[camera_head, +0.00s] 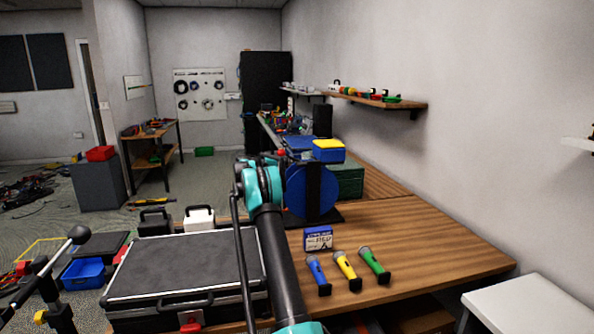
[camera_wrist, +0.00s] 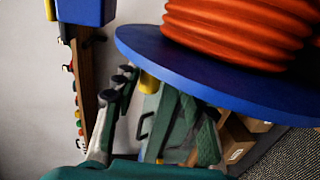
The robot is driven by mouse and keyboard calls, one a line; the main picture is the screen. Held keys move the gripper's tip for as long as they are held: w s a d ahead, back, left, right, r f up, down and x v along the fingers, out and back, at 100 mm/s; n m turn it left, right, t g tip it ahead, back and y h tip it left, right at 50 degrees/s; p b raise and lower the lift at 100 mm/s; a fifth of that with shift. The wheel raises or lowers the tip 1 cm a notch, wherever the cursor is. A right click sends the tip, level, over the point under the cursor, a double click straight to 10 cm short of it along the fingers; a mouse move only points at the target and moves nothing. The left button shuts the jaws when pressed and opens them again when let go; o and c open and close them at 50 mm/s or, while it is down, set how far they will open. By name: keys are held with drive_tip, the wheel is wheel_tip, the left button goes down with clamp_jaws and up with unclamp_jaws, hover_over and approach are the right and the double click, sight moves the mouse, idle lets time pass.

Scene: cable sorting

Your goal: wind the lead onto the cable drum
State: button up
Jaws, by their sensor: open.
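The cable drum's blue disc (camera_head: 322,190) stands upright on a black stand on the wooden bench, partly hidden behind my arm in the head view. In the wrist view its blue flange (camera_wrist: 200,75) crosses the picture, with thick orange lead (camera_wrist: 240,30) wound in several turns against it. The lead's loose end is not visible. My gripper (camera_wrist: 158,92) is open, its two fingers apart just beside the flange's edge. A small yellow piece (camera_wrist: 149,82) shows between them; I cannot tell what it is. The head view does not show the fingers clearly.
A black case (camera_head: 185,268) lies left of my arm. A yellow-lidded blue box (camera_head: 328,151) is behind the drum. The bench's right part is clear.

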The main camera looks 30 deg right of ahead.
drive_tip(key=c, duration=0.9)
drive_tip(key=shift+s, duration=0.1)
clamp_jaws()
drive_tip(key=shift+s+f, duration=0.1)
idle(0.3)
drive_tip(key=o, duration=0.9)
unclamp_jaws()
drive_tip(key=shift+d+f, duration=0.1)
drive_tip(key=shift+d, duration=0.05)
drive_tip(key=shift+w+r, duration=0.2)
